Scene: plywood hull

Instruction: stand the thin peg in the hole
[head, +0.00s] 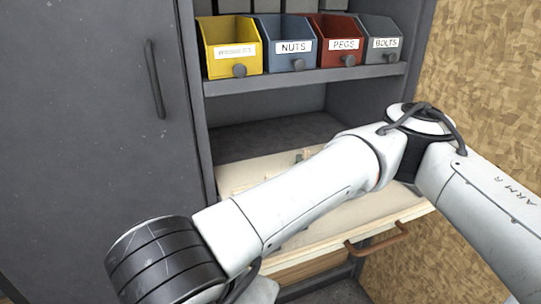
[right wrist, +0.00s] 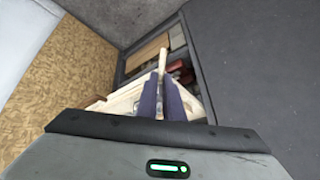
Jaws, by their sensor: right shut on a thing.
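A thin pale peg (right wrist: 162,60) shows in the right wrist view, sticking out beyond the dark fingers of my right gripper (right wrist: 160,82). The gripper is shut on it. In the head view my right arm crosses the picture and hides the gripper and the peg. The hole cannot be made out in either view. My left gripper is in neither view.
A yellow bin (head: 228,52), a blue NUTS bin (head: 285,47), a red PEGS bin (head: 336,44) and a grey BOLTS bin (head: 381,43) stand on the shelf (head: 300,78). A grey cabinet door (head: 90,110) is at left, a chipboard wall (head: 490,90) at right.

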